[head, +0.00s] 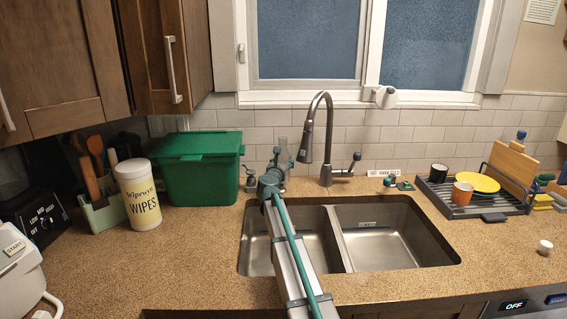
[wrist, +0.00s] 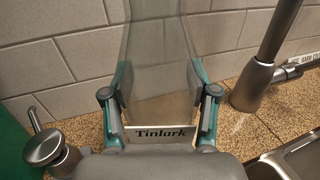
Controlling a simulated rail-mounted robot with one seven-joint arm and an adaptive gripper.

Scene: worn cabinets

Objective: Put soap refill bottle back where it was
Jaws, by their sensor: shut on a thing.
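The soap refill bottle (wrist: 157,65) is clear and bears a "Tinlark" label at its lower part. My gripper (wrist: 160,108) is shut on it, with one finger on each side. In the head view the bottle (head: 284,146) stands out above my gripper (head: 273,179), behind the sink and left of the faucet. It looks about upright. My gripper hides its lower part in the head view, and I cannot tell whether its base touches the counter.
The faucet (head: 327,130) is close on the right, a metal soap pump (wrist: 45,147) on the left. A green bin (head: 198,170) and wipes tub (head: 138,195) stand further left. The sink (head: 385,235) lies in front; the tiled wall is behind. A dish rack (head: 463,208) is far right.

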